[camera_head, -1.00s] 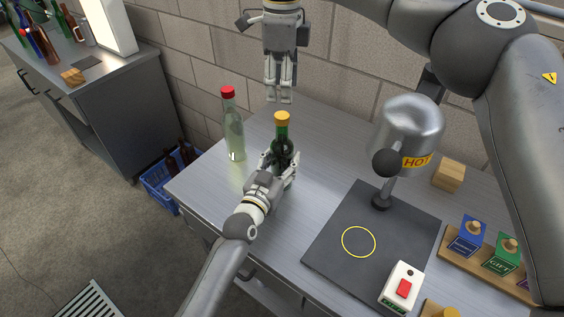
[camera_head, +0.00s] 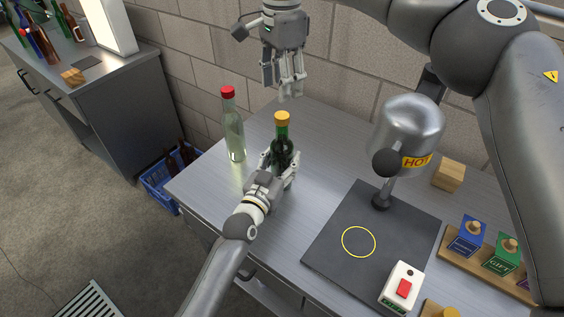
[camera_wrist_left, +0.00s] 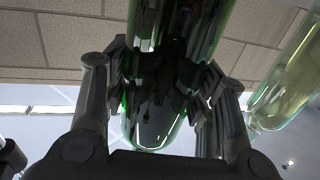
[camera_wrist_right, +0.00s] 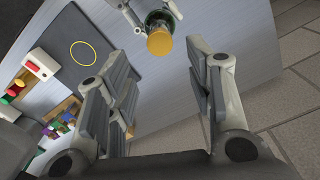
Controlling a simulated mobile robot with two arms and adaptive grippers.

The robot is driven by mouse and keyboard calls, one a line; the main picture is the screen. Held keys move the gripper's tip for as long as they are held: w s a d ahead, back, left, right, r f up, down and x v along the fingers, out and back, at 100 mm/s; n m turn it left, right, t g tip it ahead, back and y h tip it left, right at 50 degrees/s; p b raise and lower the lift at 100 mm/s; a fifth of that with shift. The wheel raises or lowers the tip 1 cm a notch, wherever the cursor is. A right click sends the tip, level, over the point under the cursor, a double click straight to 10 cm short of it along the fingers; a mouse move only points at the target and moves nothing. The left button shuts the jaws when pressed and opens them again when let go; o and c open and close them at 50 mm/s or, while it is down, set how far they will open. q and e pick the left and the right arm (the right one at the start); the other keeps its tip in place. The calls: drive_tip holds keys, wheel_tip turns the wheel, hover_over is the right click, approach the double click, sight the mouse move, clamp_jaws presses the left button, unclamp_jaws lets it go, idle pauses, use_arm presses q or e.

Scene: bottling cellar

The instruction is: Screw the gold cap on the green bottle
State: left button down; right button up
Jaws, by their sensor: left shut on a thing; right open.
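The green bottle (camera_head: 282,150) stands upright on the metal table, with the gold cap (camera_head: 282,118) on its mouth. Whether the cap is screwed tight cannot be told. My left gripper (camera_head: 279,164) is shut on the bottle's body; its fingers flank the green glass (camera_wrist_left: 160,120) in the left wrist view. My right gripper (camera_head: 284,90) is open and empty, above and apart from the cap, close to the wall. In the right wrist view the gold cap (camera_wrist_right: 159,42) shows beyond the open fingers (camera_wrist_right: 165,85).
A clear bottle with a red cap (camera_head: 233,125) stands left of the green bottle. A heat device marked HOT (camera_head: 408,125) stands over a dark mat (camera_head: 330,255) to the right. A switch box (camera_head: 402,287) and dispenser rack (camera_head: 470,260) sit front right. A blue crate (camera_head: 160,190) is on the floor.

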sight(282, 115)
drive_tip(key=shift+f, duration=4)
clamp_jaws()
drive_tip(key=m, duration=1.8)
drive_tip(key=shift+m, duration=0.4)
drive_tip(key=shift+o, duration=0.5)
unclamp_jaws()
